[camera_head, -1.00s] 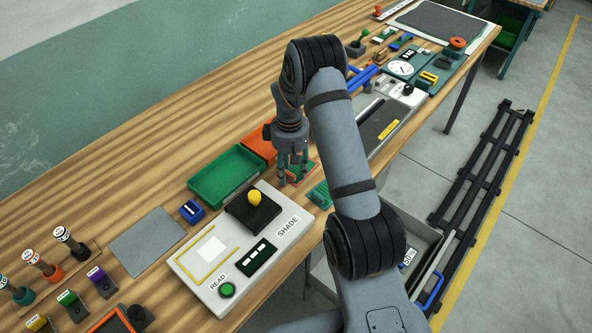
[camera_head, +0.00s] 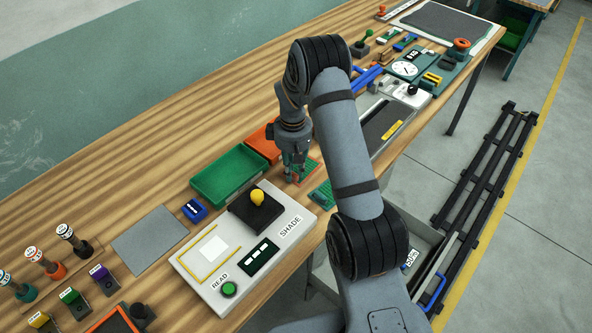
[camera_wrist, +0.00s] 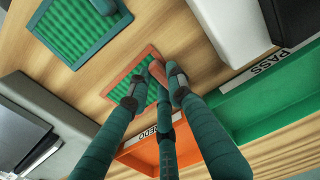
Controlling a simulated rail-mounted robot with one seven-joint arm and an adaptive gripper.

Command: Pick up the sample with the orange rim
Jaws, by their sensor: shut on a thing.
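The sample with the orange rim, a flat green mesh panel, lies on the wooden bench. It shows in the wrist view (camera_wrist: 138,71) and partly behind my fingers in the head view (camera_head: 313,168). My gripper (camera_head: 297,172) is down at the sample, with its fingers closed in on the orange rim; it also shows in the wrist view (camera_wrist: 160,84). The fingers hide part of the rim and mesh. The sample looks to be at bench level; I cannot tell any lift.
A teal-rimmed green sample (camera_wrist: 72,32) lies beside it. A green tray marked PASS (camera_wrist: 272,107) and an orange tray (camera_wrist: 140,160) stand close by. The white SHADE reader (camera_head: 203,269) with a yellow knob sits nearer the front left. Bare bench lies between the samples.

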